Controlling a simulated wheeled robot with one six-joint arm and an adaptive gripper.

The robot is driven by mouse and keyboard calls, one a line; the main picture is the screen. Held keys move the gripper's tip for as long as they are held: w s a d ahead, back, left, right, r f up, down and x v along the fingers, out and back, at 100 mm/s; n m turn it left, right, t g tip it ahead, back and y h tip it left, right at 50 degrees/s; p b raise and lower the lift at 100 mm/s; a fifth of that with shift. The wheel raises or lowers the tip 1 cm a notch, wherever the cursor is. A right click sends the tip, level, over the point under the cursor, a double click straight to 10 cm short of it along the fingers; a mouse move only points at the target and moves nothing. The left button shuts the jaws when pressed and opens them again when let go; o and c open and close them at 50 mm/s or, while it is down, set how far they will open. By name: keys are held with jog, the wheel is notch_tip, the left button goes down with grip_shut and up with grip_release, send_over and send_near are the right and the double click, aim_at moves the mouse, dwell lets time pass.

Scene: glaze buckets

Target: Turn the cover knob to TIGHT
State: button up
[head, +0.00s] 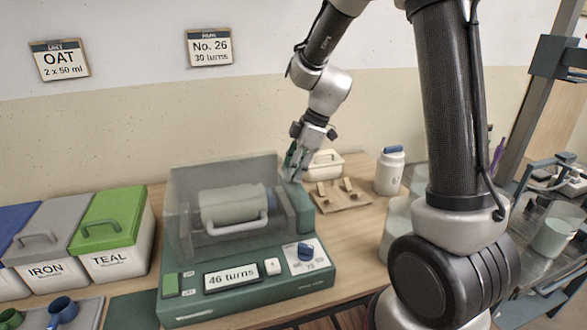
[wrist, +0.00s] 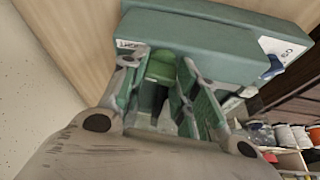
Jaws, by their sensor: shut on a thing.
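The green machine (head: 250,300) stands on the bench in the head view, with a clear cover (head: 185,200) down over a pale jar (head: 225,205) lying on its side. My gripper (head: 293,175) points down at the machine's back right corner. In the wrist view my gripper (wrist: 160,75) has its two fingers on either side of a green knob (wrist: 161,64) and is shut on it. A small label (wrist: 131,45) lies beside the knob, too small and partly covered to read. The knob's pointer cannot be made out, and the head view hides the knob behind the fingers.
Lidded bins, IRON (head: 50,240) and TEAL (head: 120,255), stand left. A wooden board (head: 340,197), a white tub (head: 326,166) and a blue-capped bottle (head: 389,172) stand right.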

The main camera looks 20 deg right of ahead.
jog(key=shift+m, duration=0.5)
jog(key=shift+t, duration=0.3)
jog(key=o, duration=1)
jog(key=v, duration=1.2)
jog(key=shift+a+r, duration=0.1)
jog(key=shift+a, duration=0.05)
